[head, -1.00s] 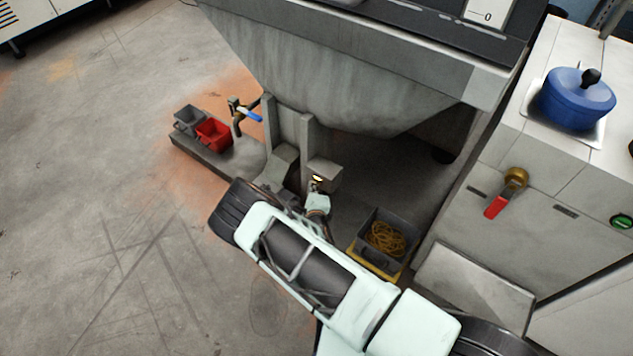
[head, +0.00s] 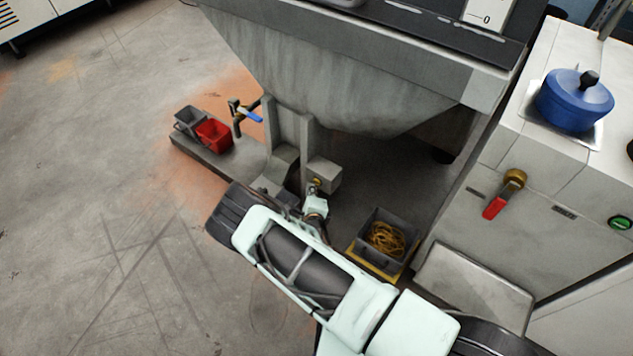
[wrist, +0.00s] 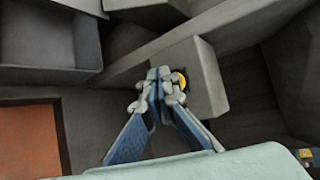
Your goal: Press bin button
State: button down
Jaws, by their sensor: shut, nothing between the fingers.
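The yellow button (head: 317,181) sits on a small grey box (head: 328,174) fixed to a post under the big grey hopper. In the wrist view the button (wrist: 181,80) shows as a yellow disc on the face of the box (wrist: 206,78), partly covered by my fingers. My gripper (wrist: 160,76) is shut and empty, its fingertips just beside the button in the picture. I cannot tell whether they touch it. In the head view my gripper (head: 315,192) is small and partly hidden by my arm, right by the button.
A grey bin with yellow coils (head: 386,238) stands right of my arm. Red (head: 213,136) and grey (head: 188,119) bins sit at left near a blue-handled valve (head: 249,115). The hopper (head: 340,90) overhangs. A cabinet at right carries a blue pot (head: 574,100), red-handled valve (head: 494,208) and green button (head: 620,222).

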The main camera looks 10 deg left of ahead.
jog(key=shift+s, duration=0.15)
jog(key=s, duration=0.1)
jog(key=s+a, duration=0.1)
jog(key=s, duration=0.1)
jog(key=s+a+p, duration=0.1)
jog(key=shift+s, duration=0.25)
dwell(0.9)
